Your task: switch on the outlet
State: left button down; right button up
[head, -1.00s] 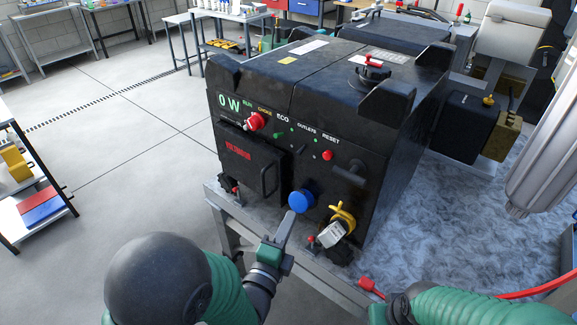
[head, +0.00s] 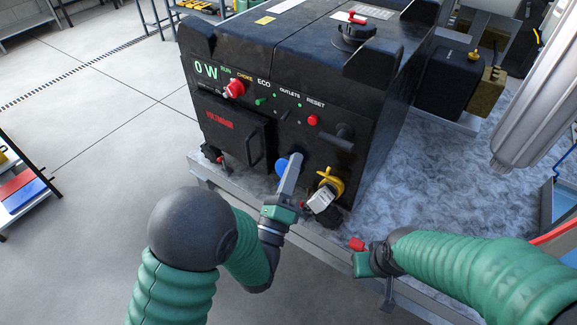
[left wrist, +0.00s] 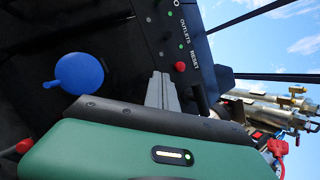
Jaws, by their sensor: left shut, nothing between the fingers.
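The black generator (head: 225,146) stands with its control panel facing me. The label also shows in the left wrist view (left wrist: 186,35). My left gripper (head: 294,158) is shut and empty, pointing up in front of the panel's lower part, below the switch and apart from it. In the left wrist view its fingers (left wrist: 161,88) point toward the panel. My right gripper (head: 362,258) is low at the right; its fingers are unclear beside a red part.
A blue round cap (head: 283,165) is partly behind my left fingers. The red reset button (head: 313,120) and dark handle (head: 338,134) are near the switch. A metal frame edge (head: 330,245) runs below.

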aim_at(286, 116)
pick_arm(q)
jog(key=x, duration=0.3)
jog(key=p+x, duration=0.1)
jog(key=x, duration=0.1)
jog(key=shift+w+a+r, duration=0.2)
jog(key=shift+a+r, duration=0.1)
jog(key=shift+r, duration=0.05)
jog(key=shift+w+a+r, duration=0.2)
jog(key=shift+a+r, duration=0.05)
jog(key=shift+a, duration=0.2)
jog(key=shift+w+a+r, duration=0.2)
jog(key=shift+a+r, duration=0.1)
jog(key=shift+a, duration=0.15)
jog(key=shift+w+a+r+p, duration=0.1)
jog(key=shift+a+r+p, duration=0.05)
jog(key=shift+a+p, duration=0.2)
jog(key=shift+r+p, duration=0.25)
jog(key=shift+p, duration=0.15)
jog(key=shift+a+g+p, duration=0.1)
jog(key=shift+g+p, duration=0.25)
jog(key=shift+g, duration=0.05)
